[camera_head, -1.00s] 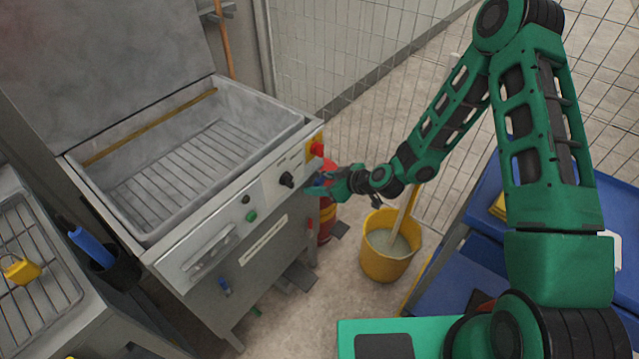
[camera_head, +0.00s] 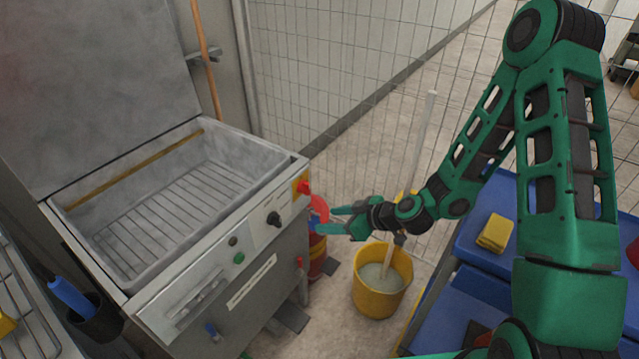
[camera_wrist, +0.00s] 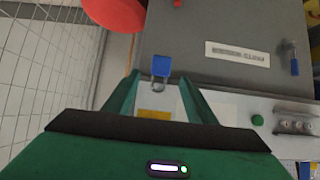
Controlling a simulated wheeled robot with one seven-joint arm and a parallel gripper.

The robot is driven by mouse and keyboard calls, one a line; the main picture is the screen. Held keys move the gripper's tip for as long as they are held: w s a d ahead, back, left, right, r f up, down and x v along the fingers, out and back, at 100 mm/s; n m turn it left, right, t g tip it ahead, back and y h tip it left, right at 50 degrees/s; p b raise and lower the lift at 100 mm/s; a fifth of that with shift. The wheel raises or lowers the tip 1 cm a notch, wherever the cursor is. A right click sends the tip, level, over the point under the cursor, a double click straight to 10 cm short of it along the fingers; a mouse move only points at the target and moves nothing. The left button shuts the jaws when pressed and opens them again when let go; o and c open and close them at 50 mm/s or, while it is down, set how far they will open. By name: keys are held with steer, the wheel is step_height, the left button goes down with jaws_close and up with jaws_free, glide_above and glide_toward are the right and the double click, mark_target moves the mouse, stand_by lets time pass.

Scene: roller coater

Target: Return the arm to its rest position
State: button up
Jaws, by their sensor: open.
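My gripper (camera_head: 326,219) is open, its two fingers pointing left towards the right end of the machine's front panel. It also shows in the wrist view (camera_wrist: 158,84), with its green fingers spread apart. A small blue padlock-like piece (camera_wrist: 161,66) with a grey shackle shows just past the fingertips, in the gap between them. I cannot tell whether it touches a finger. My arm reaches out from the right of the head view, bent at a high elbow.
The steel machine with an open basin (camera_head: 215,310) stands at left; its red switch (camera_head: 304,187) is near my gripper. A red round thing (camera_head: 319,208) is close to the fingertips. Below are a yellow bucket (camera_head: 380,297) with a pole and blue shelves (camera_head: 480,288). Wire mesh stands behind.

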steer(key=shift+r, duration=0.1)
steer(key=s+d+r+m+g+h, duration=0.1)
steer(key=s+d+r+m+h, duration=0.5)
steer(key=d+r, duration=0.6)
steer(key=s+d+r+m+g+h, duration=0.1)
steer(key=s+d+r+m+h, duration=0.25)
steer(key=s+d+r, duration=0.75)
steer(key=s+d+m+g+y, duration=0.1)
steer(key=s+d+m+g, duration=0.3)
steer(key=s+d+m, duration=0.3)
steer(key=s+d, duration=0.3)
steer(key=s, duration=0.4)
steer(key=shift+g, duration=0.4)
